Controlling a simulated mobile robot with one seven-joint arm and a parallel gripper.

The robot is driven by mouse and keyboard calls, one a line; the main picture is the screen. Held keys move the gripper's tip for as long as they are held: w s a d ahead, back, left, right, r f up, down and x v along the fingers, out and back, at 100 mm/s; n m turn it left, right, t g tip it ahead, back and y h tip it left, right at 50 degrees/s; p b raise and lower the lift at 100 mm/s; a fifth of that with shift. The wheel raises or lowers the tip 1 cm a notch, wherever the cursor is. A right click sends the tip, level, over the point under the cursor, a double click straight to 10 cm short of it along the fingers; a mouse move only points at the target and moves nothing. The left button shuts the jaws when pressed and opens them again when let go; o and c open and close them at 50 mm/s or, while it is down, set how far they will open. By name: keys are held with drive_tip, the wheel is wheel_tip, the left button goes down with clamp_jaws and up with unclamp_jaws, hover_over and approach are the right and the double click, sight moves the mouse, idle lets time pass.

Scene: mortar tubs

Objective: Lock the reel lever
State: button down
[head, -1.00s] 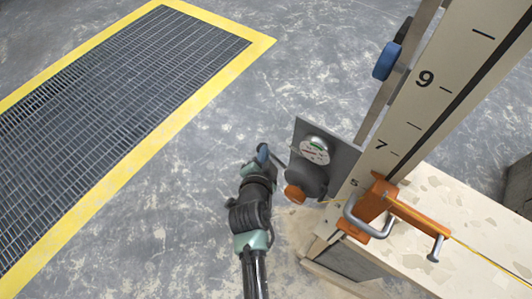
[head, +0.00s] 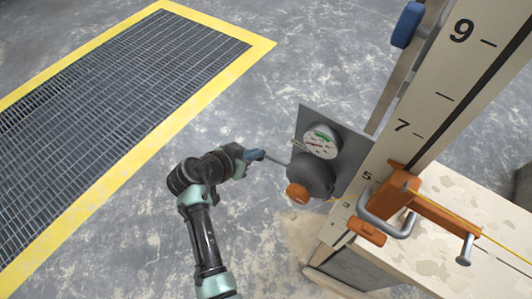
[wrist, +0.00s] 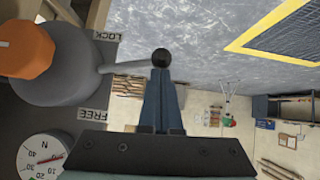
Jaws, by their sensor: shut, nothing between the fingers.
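The reel (head: 312,176) is a dark grey drum with an orange knob (head: 298,196) on a grey plate beside the tall marked board. In the wrist view the reel (wrist: 62,80) is at the left, with its orange knob (wrist: 22,50). Its grey lever (wrist: 120,67) ends in a black ball (wrist: 161,57) and points between the LOCK label (wrist: 106,36) and the FREE label (wrist: 93,114). My gripper (wrist: 160,75) is shut, with its blue fingertips right at the ball; I cannot tell whether they touch. In the head view my gripper (head: 258,155) is left of the reel.
A round gauge (head: 321,141) sits above the reel. An orange clamp (head: 400,210) grips the numbered board (head: 425,130) at the pale block wall (head: 435,255). A blue-handled part (head: 408,25) is higher up. A yellow-edged grating (head: 120,90) lies left; the floor between is clear.

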drive_tip(key=shift+f, duration=0.1)
drive_tip(key=shift+r+p, duration=0.75)
drive_tip(key=shift+r, duration=0.05)
